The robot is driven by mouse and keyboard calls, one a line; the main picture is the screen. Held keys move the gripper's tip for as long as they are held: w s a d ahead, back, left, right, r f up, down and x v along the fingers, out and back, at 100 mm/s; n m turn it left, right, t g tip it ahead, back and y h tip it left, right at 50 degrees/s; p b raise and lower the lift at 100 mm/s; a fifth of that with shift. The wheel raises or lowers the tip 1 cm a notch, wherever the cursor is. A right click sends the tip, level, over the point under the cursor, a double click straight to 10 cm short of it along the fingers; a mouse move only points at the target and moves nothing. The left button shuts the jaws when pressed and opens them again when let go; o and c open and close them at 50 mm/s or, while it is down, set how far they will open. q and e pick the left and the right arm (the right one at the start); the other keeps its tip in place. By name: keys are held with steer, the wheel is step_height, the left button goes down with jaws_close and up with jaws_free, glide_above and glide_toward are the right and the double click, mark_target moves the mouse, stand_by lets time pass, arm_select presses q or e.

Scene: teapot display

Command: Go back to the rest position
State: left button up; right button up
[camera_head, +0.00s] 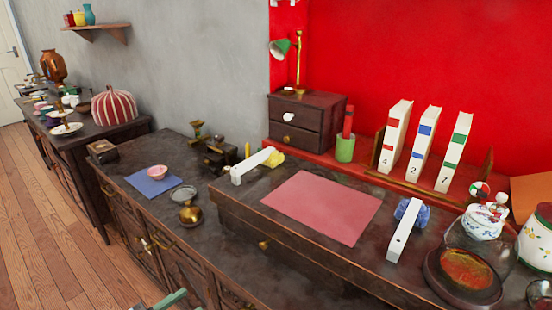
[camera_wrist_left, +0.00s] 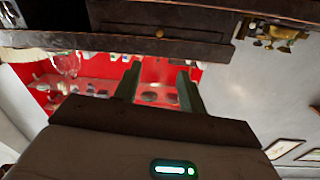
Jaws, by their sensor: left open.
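My left gripper (camera_head: 172,299) just enters the bottom edge of the head view, where only greenish finger parts show, low in front of the dark cabinet. In the left wrist view its two green fingers (camera_wrist_left: 159,86) stand apart with nothing between them. It touches nothing that I can see. My right gripper is in neither view.
A dark cabinet (camera_head: 135,210) spans the foreground, with a pink bowl (camera_head: 158,172) on a blue mat (camera_head: 143,186) and a brass bowl (camera_head: 190,214). A raised top holds a red mat (camera_head: 315,206), white bars and a glass jar. Wooden floor (camera_head: 60,240) lies free at left.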

arm_select(q)
steer(key=s+f+n+g+y+p, duration=0.1)
steer(key=s+f+n+y+p, duration=0.1)
steer(key=s, duration=0.9)
steer(key=s+a+f+n+g+y+p, duration=0.1)
steer(key=s+f+n+g+y+p, duration=0.1)
steer(key=s+p, duration=0.5)
steer(key=s+f+n+g+y+p, duration=0.1)
steer(key=s+n+y+p, duration=0.3)
steer(key=s, duration=1.1)
steer(key=shift+s+a+f+g+y+p, duration=0.15)
steer(key=shift+f+g+y+p, duration=0.2)
steer(key=shift+f+y, duration=0.6)
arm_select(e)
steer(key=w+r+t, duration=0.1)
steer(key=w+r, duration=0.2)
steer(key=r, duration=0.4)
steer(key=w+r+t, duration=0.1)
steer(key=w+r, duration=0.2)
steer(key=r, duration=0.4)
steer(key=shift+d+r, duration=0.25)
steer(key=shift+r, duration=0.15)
arm_select(q)
steer(key=shift+r, duration=0.1)
